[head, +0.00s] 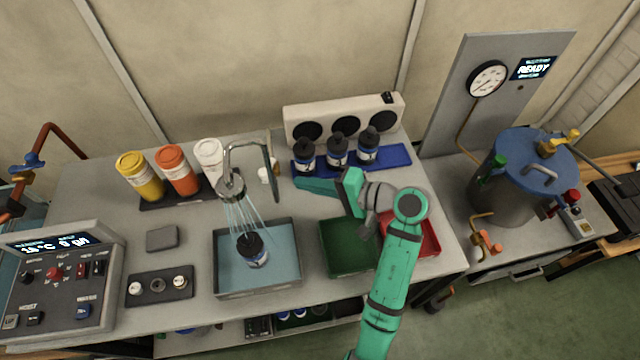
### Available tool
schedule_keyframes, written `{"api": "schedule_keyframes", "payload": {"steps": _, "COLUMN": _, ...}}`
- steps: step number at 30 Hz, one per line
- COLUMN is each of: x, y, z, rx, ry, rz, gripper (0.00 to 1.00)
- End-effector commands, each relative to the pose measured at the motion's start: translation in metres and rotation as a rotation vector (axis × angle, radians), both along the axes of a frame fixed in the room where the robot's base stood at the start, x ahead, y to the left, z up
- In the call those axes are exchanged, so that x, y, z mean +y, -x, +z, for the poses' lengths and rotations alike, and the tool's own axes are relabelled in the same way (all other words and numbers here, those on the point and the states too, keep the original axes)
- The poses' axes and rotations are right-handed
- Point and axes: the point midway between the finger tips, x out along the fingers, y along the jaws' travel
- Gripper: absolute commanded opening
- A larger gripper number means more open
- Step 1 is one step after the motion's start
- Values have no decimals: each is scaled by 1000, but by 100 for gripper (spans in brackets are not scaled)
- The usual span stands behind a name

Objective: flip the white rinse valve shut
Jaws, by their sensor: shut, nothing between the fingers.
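A small white part (264,175), which looks like the rinse valve, sits at the foot of the curved grey rinse pipe (240,147). The pipe's spray head (231,187) sends streams of water down onto a dark bottle (252,250) standing in the pale blue basin (222,272). The valve's handle is too small for me to tell its exact angle. My gripper (299,183) is shut and empty, its teal fingers pointing left, a short gap to the right of the white part and in front of the blue bottle tray.
Several dark bottles stand on the blue tray (400,156) behind my gripper. Yellow, orange and white containers (178,170) stand left of the pipe. Green (345,262) and red (427,236) trays lie under my arm. A control panel (62,285) is at left, a blue-lidded tank (520,190) at right.

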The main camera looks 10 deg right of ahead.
Motion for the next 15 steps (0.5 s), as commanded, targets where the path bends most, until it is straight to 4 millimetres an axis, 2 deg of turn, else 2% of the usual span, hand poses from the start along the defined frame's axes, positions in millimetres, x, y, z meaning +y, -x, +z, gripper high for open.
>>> {"api": "schedule_keyframes", "payload": {"steps": 5, "x": 26, "y": -18, "z": -10, "rx": 0, "ry": -1, "rz": 2, "gripper": 0}}
{"api": "schedule_keyframes", "payload": {"steps": 9, "x": 44, "y": -30, "z": -10, "rx": -1, "ry": -1, "rz": 2, "gripper": 0}}
{"api": "schedule_keyframes", "payload": {"steps": 15, "x": 60, "y": -40, "z": -10, "rx": 0, "ry": -1, "rz": 7, "gripper": 0}}
